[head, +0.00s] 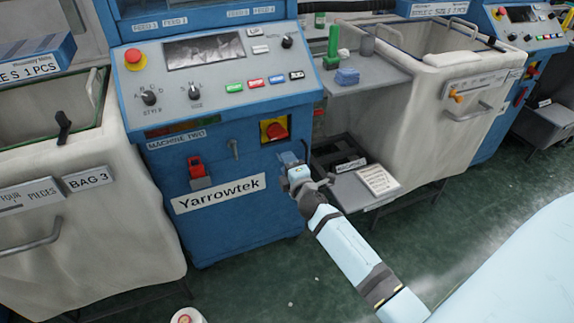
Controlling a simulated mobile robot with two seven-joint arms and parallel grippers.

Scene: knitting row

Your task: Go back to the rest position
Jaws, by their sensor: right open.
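My right arm reaches in from the lower right, and my right gripper (292,163) is in front of the blue knitting machine (225,235), near its right front edge. The gripper is small in the picture, and I see nothing held in it. A red and yellow rotary switch (275,130) is on the machine front just above and left of the gripper. I cannot tell whether the gripper touches the machine. My left gripper is not in the head view.
A white bag bin (120,240) stands left of the machine, and another bin (425,120) stands to the right. A small shelf (368,75) holds a green item and a blue item. A lower tray (350,195) is beside my right gripper. Green floor (290,280) is open in front.

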